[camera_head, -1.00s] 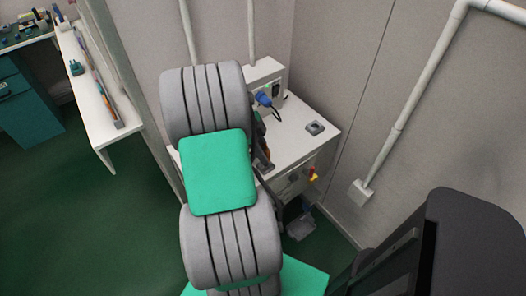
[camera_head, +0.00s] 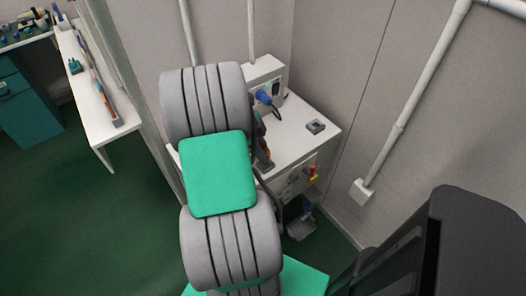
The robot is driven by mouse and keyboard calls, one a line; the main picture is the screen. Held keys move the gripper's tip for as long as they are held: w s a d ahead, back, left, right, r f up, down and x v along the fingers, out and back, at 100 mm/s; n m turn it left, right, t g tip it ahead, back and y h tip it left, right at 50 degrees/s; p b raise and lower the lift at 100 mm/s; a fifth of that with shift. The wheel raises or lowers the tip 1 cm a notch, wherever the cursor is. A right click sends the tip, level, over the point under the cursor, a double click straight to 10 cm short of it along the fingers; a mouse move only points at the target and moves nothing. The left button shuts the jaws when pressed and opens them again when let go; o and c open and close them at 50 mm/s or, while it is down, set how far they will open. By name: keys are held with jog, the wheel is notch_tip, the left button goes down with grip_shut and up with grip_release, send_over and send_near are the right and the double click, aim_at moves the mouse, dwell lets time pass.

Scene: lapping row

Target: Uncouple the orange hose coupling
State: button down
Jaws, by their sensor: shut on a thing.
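My grey arm with its green pad fills the middle of the view and hides what lies behind it. My gripper cannot be made out; it is hidden behind the arm. Dark and brownish parts (camera_head: 263,158) show at the arm's right edge, above the white bench; I cannot tell whether they belong to the coupling. No clearly orange hose coupling can be made out. A thin dark hose or cable curves out from behind the arm, lower down beside the bench.
The white bench (camera_head: 298,140) carries a socket box with a blue plug (camera_head: 264,97) and a small grey item (camera_head: 316,127). A red and yellow knob (camera_head: 313,172) is on its front. Walls close the right side; green floor is free at left.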

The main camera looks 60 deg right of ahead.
jog(key=shift+f+b, duration=0.7)
jog(key=shift+f, duration=0.2)
jog(key=c, duration=1.1)
grip_release()
jog(key=v, duration=0.8)
jog(key=shift+p, duration=0.3)
